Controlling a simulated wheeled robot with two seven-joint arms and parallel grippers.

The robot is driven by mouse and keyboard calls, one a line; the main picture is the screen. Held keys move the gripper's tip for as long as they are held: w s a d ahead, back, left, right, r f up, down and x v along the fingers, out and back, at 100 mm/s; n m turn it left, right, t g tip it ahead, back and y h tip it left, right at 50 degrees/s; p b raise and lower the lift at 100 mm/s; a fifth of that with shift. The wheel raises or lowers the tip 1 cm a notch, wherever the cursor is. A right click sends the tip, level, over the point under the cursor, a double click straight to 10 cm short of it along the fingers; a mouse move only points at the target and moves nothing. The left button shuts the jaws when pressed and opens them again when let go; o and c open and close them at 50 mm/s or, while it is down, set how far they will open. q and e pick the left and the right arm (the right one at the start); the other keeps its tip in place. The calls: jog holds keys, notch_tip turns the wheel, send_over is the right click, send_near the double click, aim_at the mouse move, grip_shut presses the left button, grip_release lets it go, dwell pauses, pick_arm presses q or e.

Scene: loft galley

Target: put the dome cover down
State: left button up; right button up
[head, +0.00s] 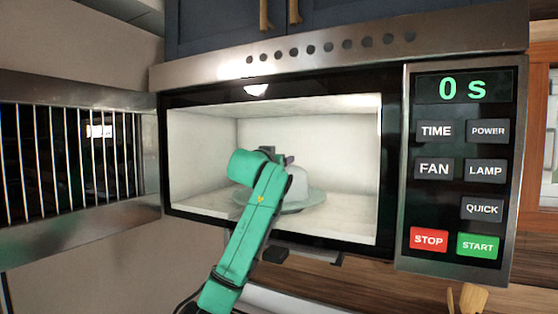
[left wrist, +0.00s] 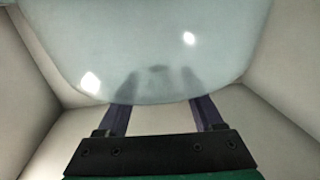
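The dome cover (head: 299,183) is pale and translucent, inside the lit microwave. In the head view it is partly hidden by my left arm and appears over the turntable plate (head: 314,203). I cannot tell whether its rim touches the plate. My left gripper (head: 287,160) is at the dome's upper part. In the left wrist view the dome cover (left wrist: 160,45) fills the upper middle. The two dark purple fingers of my left gripper (left wrist: 160,105) stand apart, and their ends run into the dome's outline. Their grip on it is unclear. My right gripper is not in view.
The microwave's opening frames my left arm, with side walls (head: 200,150) and a ceiling close around it. The barred door (head: 75,165) stands open at the left. The control panel (head: 460,165) at the right reads 0 s. A wooden counter (head: 390,285) lies below.

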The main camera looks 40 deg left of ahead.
pick_arm(q)
jog(key=shift+r, duration=0.2)
jog(key=b+v, duration=0.2)
jog(key=f+b+v, duration=0.1)
jog(key=b+v, duration=0.1)
jog(key=v, duration=0.1)
jog(key=r+b+v, duration=0.1)
jog(key=b+v, duration=0.2)
jog(key=v, duration=0.4)
jog(key=shift+d, duration=0.1)
